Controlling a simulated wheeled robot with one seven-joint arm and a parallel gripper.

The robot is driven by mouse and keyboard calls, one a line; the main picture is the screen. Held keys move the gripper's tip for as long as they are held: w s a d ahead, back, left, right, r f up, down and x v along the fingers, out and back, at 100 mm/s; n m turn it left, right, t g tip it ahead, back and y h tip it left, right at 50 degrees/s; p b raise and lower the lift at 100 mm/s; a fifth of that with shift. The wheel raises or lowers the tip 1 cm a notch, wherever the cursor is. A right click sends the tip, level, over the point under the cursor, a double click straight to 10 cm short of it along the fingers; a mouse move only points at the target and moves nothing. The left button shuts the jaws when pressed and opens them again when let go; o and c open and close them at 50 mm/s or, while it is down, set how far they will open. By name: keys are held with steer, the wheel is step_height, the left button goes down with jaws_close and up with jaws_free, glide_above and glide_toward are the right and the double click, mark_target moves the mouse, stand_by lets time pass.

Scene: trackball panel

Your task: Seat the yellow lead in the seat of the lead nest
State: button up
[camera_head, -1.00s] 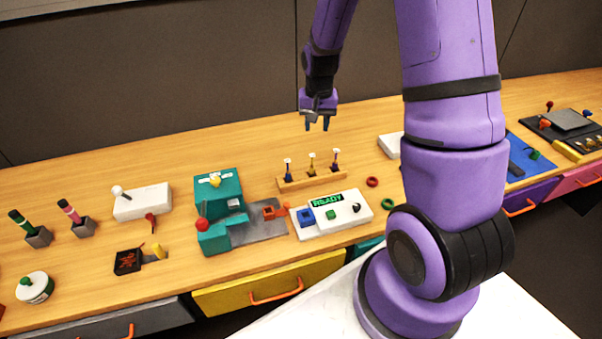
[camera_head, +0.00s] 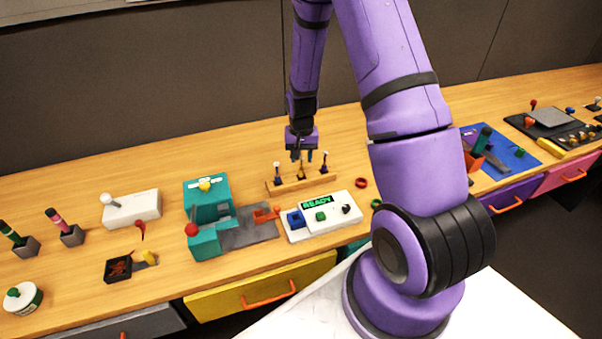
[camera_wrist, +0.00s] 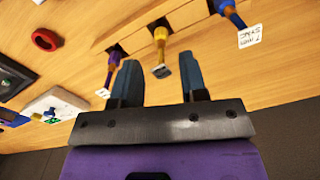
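The yellow lead (camera_head: 301,171) stands upright in the middle of a wooden rack (camera_head: 287,188), between two other leads. In the wrist view, the yellow lead (camera_wrist: 160,45) shows between the lines of my two fingers, just beyond the fingertips, with a dark end toward me. My gripper (camera_head: 302,157) is open and empty, pointing down just above the rack; its spread fingers (camera_wrist: 160,78) show in the wrist view. I cannot tell for sure which fixture is the lead nest; a white unit with a READY display (camera_head: 333,215) and a blue socket block (camera_head: 296,219) stands in front of the rack.
A purple lead (camera_wrist: 113,60) and a blue lead (camera_wrist: 228,10) flank the yellow one closely. A teal machine (camera_head: 206,207) stands left of the rack. A red ring (camera_head: 361,183) lies to its right. The bench behind the rack is clear.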

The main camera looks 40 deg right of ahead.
mark_target(301, 170)
steer(key=shift+w+d+f, duration=0.1)
steer(key=shift+w+f, duration=0.05)
steer(key=shift+f, duration=0.8)
steer(key=shift+w+f, duration=0.1)
steer(key=shift+f, duration=0.8)
jaws_close()
steer(key=shift+r, duration=0.1)
